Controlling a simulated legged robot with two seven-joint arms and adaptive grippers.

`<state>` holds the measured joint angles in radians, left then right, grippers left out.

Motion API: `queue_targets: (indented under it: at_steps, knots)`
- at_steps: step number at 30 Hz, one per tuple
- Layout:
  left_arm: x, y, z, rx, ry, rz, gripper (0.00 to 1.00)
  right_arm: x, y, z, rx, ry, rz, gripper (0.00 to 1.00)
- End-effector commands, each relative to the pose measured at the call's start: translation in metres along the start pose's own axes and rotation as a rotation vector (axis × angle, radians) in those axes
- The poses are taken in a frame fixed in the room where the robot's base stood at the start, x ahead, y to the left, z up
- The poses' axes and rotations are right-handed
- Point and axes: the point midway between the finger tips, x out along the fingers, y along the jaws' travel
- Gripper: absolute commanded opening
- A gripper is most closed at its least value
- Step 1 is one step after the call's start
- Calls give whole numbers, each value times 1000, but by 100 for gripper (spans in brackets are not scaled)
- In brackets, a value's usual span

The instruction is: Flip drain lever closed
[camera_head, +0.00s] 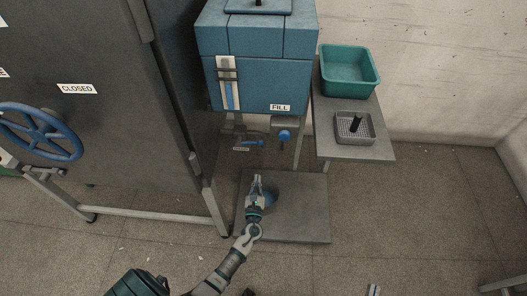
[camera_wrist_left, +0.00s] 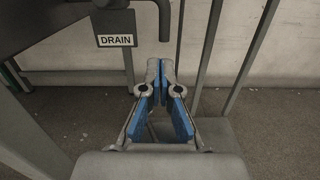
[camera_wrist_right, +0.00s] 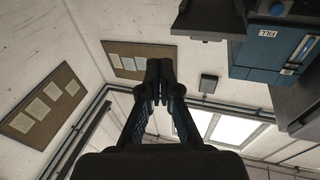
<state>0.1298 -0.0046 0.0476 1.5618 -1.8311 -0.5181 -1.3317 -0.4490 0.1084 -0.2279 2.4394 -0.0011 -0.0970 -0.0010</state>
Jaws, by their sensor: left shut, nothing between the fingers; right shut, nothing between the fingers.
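My right gripper (camera_wrist_right: 159,66) is shut and empty, pointing toward the walls and ceiling, away from the lever.
A grey cabinet (camera_head: 90,120) with a blue handwheel (camera_head: 40,132) stands left. A shelf (camera_head: 375,148) at right holds a green bin (camera_head: 350,72) and a grey basket (camera_head: 354,138).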

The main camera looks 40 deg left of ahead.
Motion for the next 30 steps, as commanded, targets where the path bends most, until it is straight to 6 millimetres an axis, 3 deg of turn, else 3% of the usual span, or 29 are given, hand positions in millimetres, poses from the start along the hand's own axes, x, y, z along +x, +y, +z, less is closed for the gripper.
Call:
queue_targets:
  at_steps: [11, 17, 25, 30]
  knots:
    - [8, 0, -1, -2, 2, 2, 0, 1, 0, -1, 1, 13, -1, 0]
    - [41, 1, -2, -3, 1, 3, 0, 1, -2, -10, 7, 96, -5, 0]
    - [99, 0, -4, -3, 3, 2, 0, -6, -6, -35, 21, 303, -12, 0]
    - [106, 1, 27, -11, -3, 3, 0, 0, -4, -26, 8, 160, -8, 0]
